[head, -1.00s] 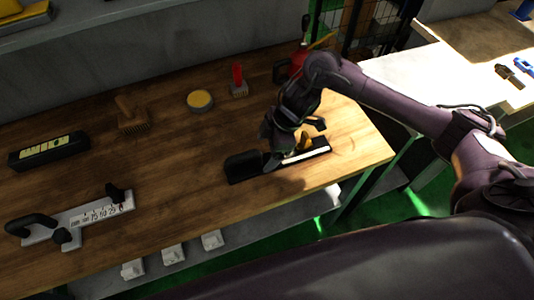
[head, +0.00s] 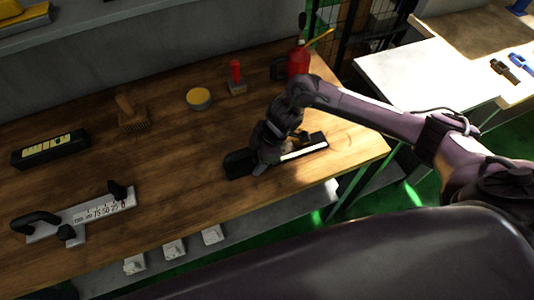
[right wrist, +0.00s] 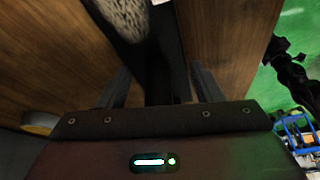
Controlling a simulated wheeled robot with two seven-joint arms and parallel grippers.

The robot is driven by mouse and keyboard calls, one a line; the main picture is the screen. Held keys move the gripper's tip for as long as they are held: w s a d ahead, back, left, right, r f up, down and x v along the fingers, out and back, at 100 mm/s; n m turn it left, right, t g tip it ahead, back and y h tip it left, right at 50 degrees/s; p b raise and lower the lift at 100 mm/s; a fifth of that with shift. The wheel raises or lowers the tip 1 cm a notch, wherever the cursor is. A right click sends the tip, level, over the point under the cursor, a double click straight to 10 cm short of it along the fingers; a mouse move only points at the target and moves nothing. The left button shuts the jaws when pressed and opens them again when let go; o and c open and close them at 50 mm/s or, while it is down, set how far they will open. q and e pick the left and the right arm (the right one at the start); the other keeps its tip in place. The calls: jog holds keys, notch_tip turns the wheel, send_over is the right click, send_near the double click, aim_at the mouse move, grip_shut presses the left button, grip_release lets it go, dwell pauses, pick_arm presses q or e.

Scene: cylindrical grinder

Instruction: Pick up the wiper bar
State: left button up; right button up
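The wiper bar (head: 307,149), a long black bar with a white strip, lies on the wooden workbench near its front right part. Its dark left end (head: 238,164) shows beside my gripper. My right gripper (head: 262,160) is over the bar's middle and hides part of it. In the right wrist view its two fingers (right wrist: 160,78) are apart, one on each side of the black bar (right wrist: 164,60). I cannot tell whether they touch it. My left gripper is not in view.
The workbench (head: 165,175) also holds a brush (head: 132,113), a yellow-topped round tin (head: 199,98), a red-handled tool (head: 236,78), a red can (head: 298,60), a black box (head: 50,148) and a white gauge (head: 95,212). A white table (head: 425,75) stands at right.

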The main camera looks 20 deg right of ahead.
jog(key=c, duration=0.7)
jog(key=shift+w+r, duration=0.1)
jog(key=shift+r, duration=0.05)
grip_shut()
